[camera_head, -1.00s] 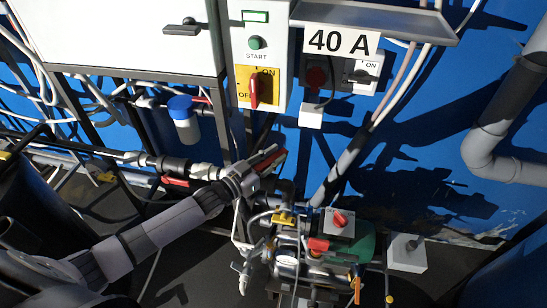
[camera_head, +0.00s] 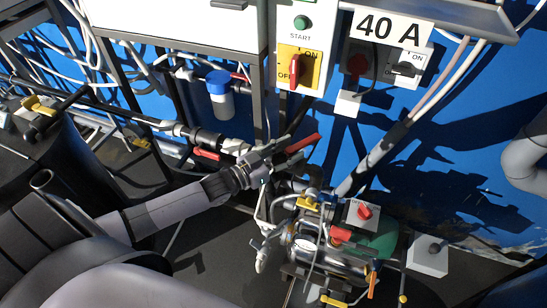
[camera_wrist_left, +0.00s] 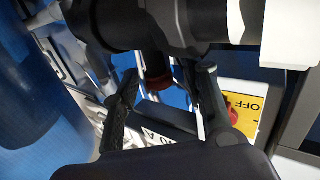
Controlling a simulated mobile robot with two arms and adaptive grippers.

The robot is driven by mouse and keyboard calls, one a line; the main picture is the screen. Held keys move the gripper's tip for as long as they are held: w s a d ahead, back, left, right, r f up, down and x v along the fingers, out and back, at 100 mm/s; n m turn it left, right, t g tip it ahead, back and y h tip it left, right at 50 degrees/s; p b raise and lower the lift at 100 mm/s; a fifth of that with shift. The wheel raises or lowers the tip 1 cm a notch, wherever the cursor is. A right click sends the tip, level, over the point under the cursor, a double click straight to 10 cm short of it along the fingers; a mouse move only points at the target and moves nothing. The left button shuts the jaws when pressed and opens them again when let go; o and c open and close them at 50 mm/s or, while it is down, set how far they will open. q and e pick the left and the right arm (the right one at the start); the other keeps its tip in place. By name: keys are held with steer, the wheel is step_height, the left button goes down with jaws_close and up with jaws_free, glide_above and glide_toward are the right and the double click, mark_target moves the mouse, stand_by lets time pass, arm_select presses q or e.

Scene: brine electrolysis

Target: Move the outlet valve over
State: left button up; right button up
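A second red lever (camera_head: 206,154) is on the pipe further left. I cannot tell for certain which is the outlet valve. My left gripper (camera_head: 268,162) is close to the first handle, but contact is not clear in the head view. In the left wrist view my left gripper's (camera_wrist_left: 168,103) two dark fingers are spread apart. Dark pipework with a dull red part (camera_wrist_left: 158,82) shows beyond and between them. My right gripper is not in view.
A pump unit (camera_head: 325,255) with yellow and orange handles stands right of the left gripper. The panel with the yellow ON/OFF switch (camera_head: 300,69) is above. A blue-capped bottle (camera_head: 220,95) hangs at upper left. A dark tank (camera_head: 40,160) stands at far left.

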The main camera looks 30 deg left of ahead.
arm_select(q)
steer(key=v, duration=0.5)
steer(key=shift+s+a, duration=0.15)
steer(key=shift+s, duration=0.25)
